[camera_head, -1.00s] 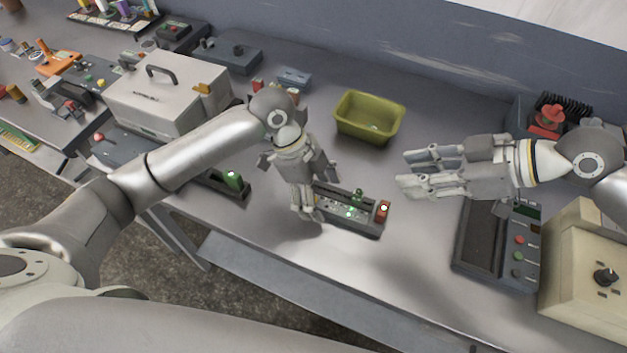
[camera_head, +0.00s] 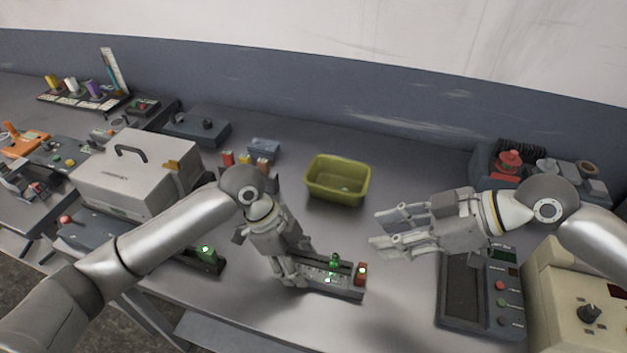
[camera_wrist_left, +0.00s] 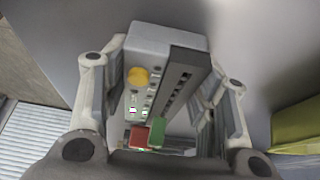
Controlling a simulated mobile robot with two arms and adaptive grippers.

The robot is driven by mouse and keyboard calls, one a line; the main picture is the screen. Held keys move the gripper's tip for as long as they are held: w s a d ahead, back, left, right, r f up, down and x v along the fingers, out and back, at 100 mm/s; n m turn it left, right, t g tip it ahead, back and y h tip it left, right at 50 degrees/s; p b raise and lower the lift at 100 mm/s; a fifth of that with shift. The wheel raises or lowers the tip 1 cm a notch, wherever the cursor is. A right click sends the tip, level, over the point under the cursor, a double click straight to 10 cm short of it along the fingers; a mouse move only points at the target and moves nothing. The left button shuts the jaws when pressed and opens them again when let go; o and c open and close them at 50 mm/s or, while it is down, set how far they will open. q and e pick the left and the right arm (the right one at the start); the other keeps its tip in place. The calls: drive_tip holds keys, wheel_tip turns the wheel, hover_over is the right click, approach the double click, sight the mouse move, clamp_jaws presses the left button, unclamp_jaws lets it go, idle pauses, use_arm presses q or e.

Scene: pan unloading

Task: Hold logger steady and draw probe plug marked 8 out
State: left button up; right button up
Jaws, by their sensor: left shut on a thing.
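The logger (camera_head: 345,293) is a dark, narrow unit lying on the bench with small lit lights on its top. A green plug (camera_head: 334,262) stands up from it and a red plug (camera_head: 361,271) is at its right end. I cannot read any number 8. My left gripper (camera_head: 287,279) is shut on the logger's left part, fingers on both sides. My right gripper (camera_head: 376,229) is open and empty, above and right of the logger.
An olive bin (camera_head: 338,190) stands behind the logger. A dark panel unit (camera_head: 467,290) lies to the right, beside a cream box (camera_head: 570,300). A grey case (camera_head: 130,175) and a green-lit unit (camera_head: 205,257) are to the left. Bench in front of the bin is clear.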

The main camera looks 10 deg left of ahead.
use_arm(q)
drive_tip(key=shift+f, duration=0.1)
drive_tip(key=o, duration=1.3)
